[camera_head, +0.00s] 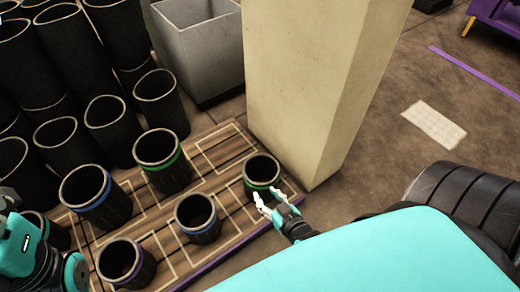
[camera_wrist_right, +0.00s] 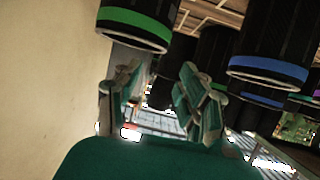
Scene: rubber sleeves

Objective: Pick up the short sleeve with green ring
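A short black sleeve with a green ring (camera_head: 262,178) stands upright near the right end of the wooden board in the head view. My right gripper (camera_head: 267,197) is at its near side, with its two pale fingertips spread. In the right wrist view, the green-ringed sleeve (camera_wrist_right: 135,24) shows at the top, beyond the open fingers (camera_wrist_right: 160,95); nothing is seen between them. Whether a fingertip touches the sleeve I cannot tell. A larger green-ringed sleeve (camera_head: 168,170) stands further left. My left arm shows at the lower left edge; its fingers are not visible.
Blue-ringed sleeves (camera_head: 99,201) and (camera_head: 200,224) and a purple-ringed sleeve (camera_head: 128,268) stand on the board (camera_head: 215,180). Many black sleeves crowd the upper left. A beige pillar (camera_head: 310,80) rises close behind the short green-ringed sleeve. A grey bin (camera_head: 205,60) stands behind.

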